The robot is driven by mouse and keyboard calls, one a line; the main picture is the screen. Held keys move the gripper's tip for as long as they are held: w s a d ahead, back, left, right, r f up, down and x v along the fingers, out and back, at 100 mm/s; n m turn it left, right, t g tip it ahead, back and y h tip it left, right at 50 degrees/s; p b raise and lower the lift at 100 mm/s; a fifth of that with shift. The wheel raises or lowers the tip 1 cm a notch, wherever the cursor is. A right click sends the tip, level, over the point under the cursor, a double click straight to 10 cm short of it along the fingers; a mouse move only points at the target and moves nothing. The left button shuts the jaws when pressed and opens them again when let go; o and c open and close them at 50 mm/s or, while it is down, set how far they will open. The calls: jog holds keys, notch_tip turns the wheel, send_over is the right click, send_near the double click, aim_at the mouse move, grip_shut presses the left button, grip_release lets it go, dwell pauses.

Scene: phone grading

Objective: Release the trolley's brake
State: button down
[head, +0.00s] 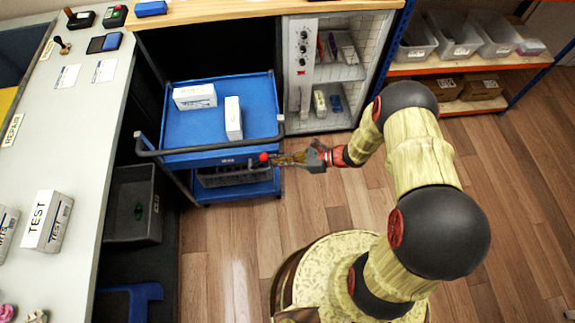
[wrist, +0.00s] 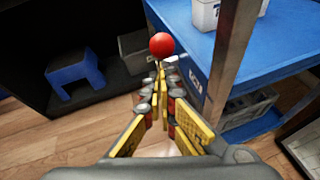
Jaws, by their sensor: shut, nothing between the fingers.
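The blue trolley (head: 245,159) stands by the bench with two white boxes on its top tray and a dark push handle along its front. A red ball knob (head: 264,157) sits at the trolley's front, below the handle; I take it to be the brake lever's end. The knob also shows in the wrist view (wrist: 162,44), just beyond my fingertips. My gripper (head: 275,159) is shut and empty, its tips at or very near the knob. In the wrist view my gripper's fingers (wrist: 160,75) meet below the knob. I cannot tell whether they touch it. The lever's shaft is hidden.
A grey bin (head: 133,205) and a blue stool (head: 140,295) stand under the left bench (head: 75,110). An open cabinet (head: 335,70) stands behind the trolley to the right. The wooden floor (head: 235,250) in front of the trolley is clear.

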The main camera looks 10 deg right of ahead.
aim_at(266, 158)
jog(key=shift+a+r, duration=0.15)
dwell(0.3)
jog(key=shift+a+r+h+p, duration=0.2)
jog(key=shift+r+h+p, duration=0.1)
jog(key=shift+p, duration=0.55)
jog(key=shift+a+r+h+p, duration=0.2)
jog(key=shift+r+h+p, duration=0.1)
jog(key=shift+p, duration=0.3)
jog(key=shift+h, duration=0.8)
jog(key=shift+w+a+r+p, duration=0.1)
jog(key=shift+a+r+p, duration=0.65)
jog(key=shift+a+p, duration=0.25)
jog(key=shift+a+r+p, duration=0.75)
jog(key=shift+a+p, duration=0.15)
jog(key=shift+p, duration=0.15)
